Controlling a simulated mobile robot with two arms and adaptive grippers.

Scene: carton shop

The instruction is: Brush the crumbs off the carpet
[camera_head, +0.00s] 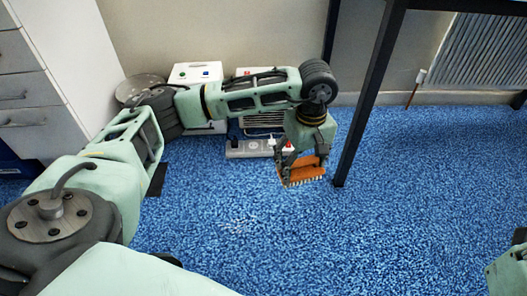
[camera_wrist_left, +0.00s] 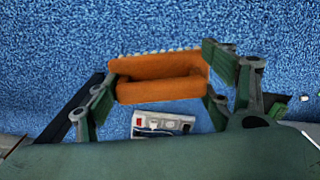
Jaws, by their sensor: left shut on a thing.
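An orange brush (camera_head: 302,172) with pale bristles is in my left gripper (camera_head: 303,165), which is shut on it. The brush is over the blue carpet (camera_head: 400,210), bristles down; I cannot tell whether they touch it. In the left wrist view the brush (camera_wrist_left: 160,78) sits between the two fingers. Faint whitish crumbs (camera_head: 238,224) lie on the carpet below and left of the brush, apart from it. Part of my right arm's end (camera_head: 510,268) shows at the lower right edge, cut off, its finger state unclear.
A power strip (camera_head: 250,149) lies on the carpet behind my left gripper, near white boxes (camera_head: 197,72) by the wall. A dark table leg (camera_head: 366,100) stands just right of the brush. White drawers (camera_head: 25,90) are at left. The front middle carpet is open.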

